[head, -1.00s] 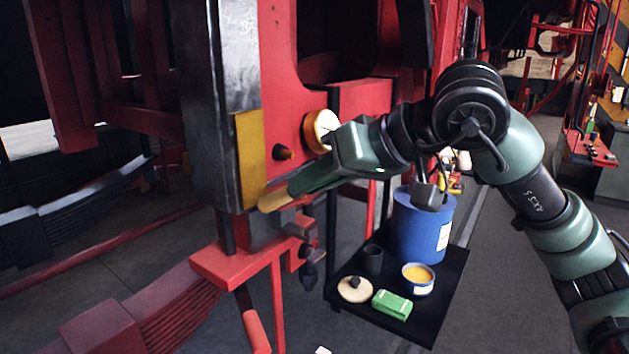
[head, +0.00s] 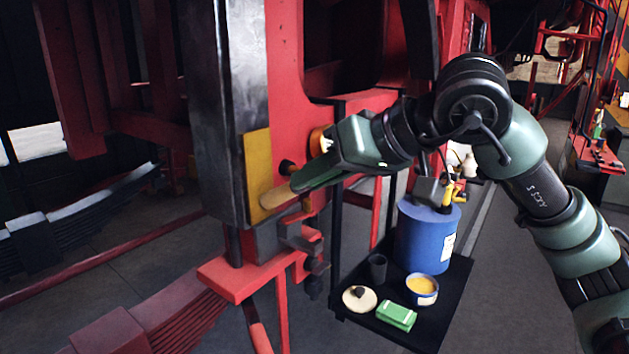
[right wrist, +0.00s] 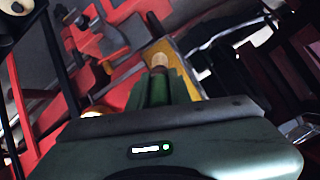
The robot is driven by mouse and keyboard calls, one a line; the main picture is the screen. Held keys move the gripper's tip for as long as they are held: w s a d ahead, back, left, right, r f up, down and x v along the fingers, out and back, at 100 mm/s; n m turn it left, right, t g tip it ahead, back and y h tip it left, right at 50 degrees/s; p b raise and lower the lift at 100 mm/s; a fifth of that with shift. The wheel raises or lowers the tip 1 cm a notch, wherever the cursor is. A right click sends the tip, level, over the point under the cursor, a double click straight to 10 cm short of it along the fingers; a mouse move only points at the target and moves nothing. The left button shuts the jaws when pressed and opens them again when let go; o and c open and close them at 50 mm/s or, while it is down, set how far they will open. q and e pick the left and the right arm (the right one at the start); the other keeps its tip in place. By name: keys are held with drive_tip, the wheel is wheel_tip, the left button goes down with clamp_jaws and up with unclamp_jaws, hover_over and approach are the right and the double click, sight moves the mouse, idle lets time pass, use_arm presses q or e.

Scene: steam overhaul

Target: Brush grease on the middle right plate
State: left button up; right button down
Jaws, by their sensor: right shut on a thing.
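A yellow plate (head: 258,168) sits upright on the side of the red frame, beside a dark steel face. My right gripper (head: 296,186) is shut on a brush (head: 277,197), of which a pale tan end shows past the fingers. That end overlaps the lower part of the yellow plate; whether it touches is hard to tell. In the right wrist view the brush (right wrist: 159,60) sticks out ahead of the fingers, with the yellow plate (right wrist: 186,72) behind it. An open tin of yellow grease (head: 422,286) stands on a black tray. My left gripper is not in view.
The black tray (head: 455,290) also holds a blue drum (head: 425,238), a dark cup (head: 377,266), a round lid (head: 360,298) and a green box (head: 396,317). A red bracket (head: 235,275) juts out below the plate. Open floor lies to the right.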

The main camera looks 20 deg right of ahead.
wheel_tip(320, 180, up, 10)
drive_tip(key=p, duration=0.6)
drive_tip(key=shift+f, duration=0.25)
drive_tip(key=shift+w+a+f+b, duration=0.15)
drive_tip(key=shift+f+b, duration=0.2)
drive_tip(key=shift+f, duration=0.35)
wheel_tip(320, 180, down, 12)
drive_tip(key=b, duration=1)
drive_tip(key=shift+r, duration=0.2)
idle(0.9)
drive_tip(key=shift+d, duration=0.2)
